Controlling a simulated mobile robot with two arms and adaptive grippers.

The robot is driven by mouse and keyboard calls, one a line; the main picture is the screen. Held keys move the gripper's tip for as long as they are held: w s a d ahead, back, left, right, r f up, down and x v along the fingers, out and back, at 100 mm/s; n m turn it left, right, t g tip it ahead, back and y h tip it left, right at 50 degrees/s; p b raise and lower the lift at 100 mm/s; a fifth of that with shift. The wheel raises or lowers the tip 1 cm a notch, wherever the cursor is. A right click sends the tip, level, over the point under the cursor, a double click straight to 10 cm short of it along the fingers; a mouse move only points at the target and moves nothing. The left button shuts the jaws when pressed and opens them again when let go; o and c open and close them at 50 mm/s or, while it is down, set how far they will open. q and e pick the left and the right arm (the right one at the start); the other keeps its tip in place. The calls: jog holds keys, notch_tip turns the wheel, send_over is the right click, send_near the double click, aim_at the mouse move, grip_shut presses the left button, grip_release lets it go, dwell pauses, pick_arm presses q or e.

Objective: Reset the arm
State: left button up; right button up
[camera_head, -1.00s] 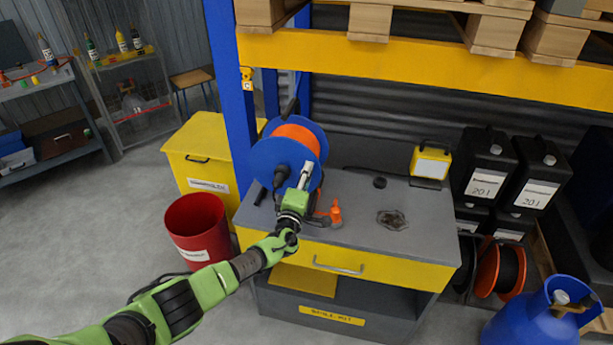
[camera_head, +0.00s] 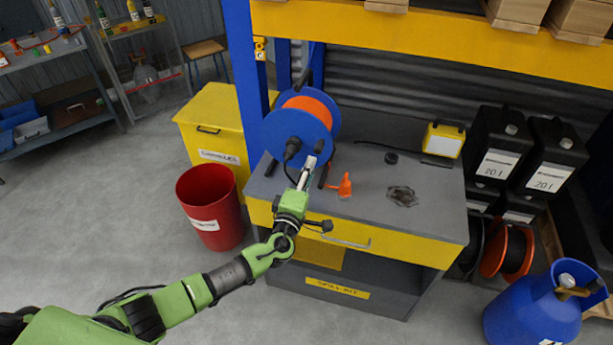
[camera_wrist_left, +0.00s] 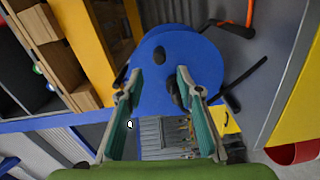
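My left arm reaches in from the lower left in the head view. Its green-bodied gripper (camera_head: 309,172) is above the front of the grey-topped bench (camera_head: 372,178), in front of a blue cable reel (camera_head: 286,136) with an orange core. In the left wrist view the two teal-padded fingers stand wide apart with nothing between them (camera_wrist_left: 158,80). The blue reel disc (camera_wrist_left: 160,92) fills the space beyond the fingers. My right gripper shows in neither view.
A red bin (camera_head: 211,210) and yellow chest (camera_head: 214,130) stand left. A blue gas cylinder (camera_head: 540,308) stands right. A blue upright (camera_head: 241,80) rises behind.

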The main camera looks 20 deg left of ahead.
pick_arm(q)
jog(key=shift+s, duration=0.95)
jog(key=s+a+f+n+g+y, duration=0.1)
jog(key=s+a+f+n+g, duration=0.15)
jog(key=f+n, duration=0.35)
jog(key=s+a+f+n+g+b, duration=0.1)
jog(key=s+a+f+n, duration=0.2)
jog(key=f, duration=0.6)
jog(key=s+a+f+n+g+y, duration=0.1)
jog(key=s+f+n+g, duration=0.15)
jog(key=f+n, duration=0.4)
jog(key=s+a+f+n+g+b, duration=0.1)
jog(key=s+a+f+n+g, duration=0.25)
jog(key=s+f+n, duration=0.9)
jog(key=s+d+f+n+g, duration=0.1)
jog(key=s+f+n, duration=0.5)
jog(key=s, duration=0.6)
jog(key=s+d+f+n+g+h+b, duration=0.1)
jog(key=s+f+n+g, duration=0.3)
jog(key=s+n, duration=0.7)
jog(key=s+d+f+n+g+b, duration=0.1)
jog(key=s+f+n+g, duration=0.1)
jog(key=s+f+n, duration=0.6)
jog(key=s+f, duration=0.1)
jog(key=s, duration=0.5)
jog(key=shift+s+h, duration=0.3)
jog(key=shift+s, duration=0.1)
